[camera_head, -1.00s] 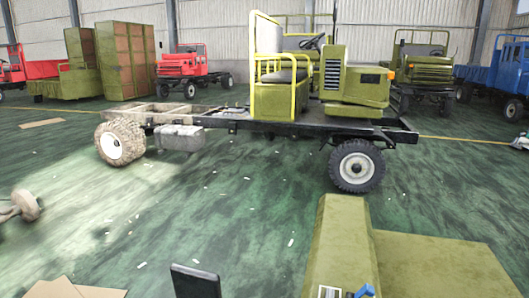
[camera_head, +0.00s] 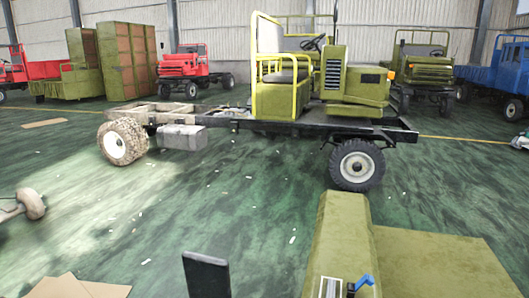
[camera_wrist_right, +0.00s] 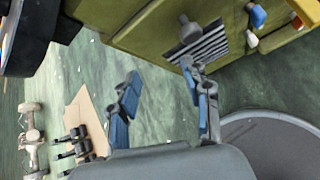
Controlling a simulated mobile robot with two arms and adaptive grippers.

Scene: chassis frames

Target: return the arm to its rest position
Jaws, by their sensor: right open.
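My right gripper (camera_wrist_right: 166,98) shows in the right wrist view. Its two blue-padded fingers stand wide apart with nothing between them, over the green floor. The right fingertip is close to a striped plate (camera_wrist_right: 198,46) on an olive surface (camera_wrist_right: 150,25); I cannot tell whether they touch. Neither gripper can be made out in the head view.
In the head view an olive box (camera_head: 342,240) is at the bottom right, with a blue piece (camera_head: 365,282) on it. A dark upright panel (camera_head: 206,276) is at the bottom. A truck chassis (camera_head: 270,125) stands ahead. Cardboard (camera_head: 75,287) lies at lower left.

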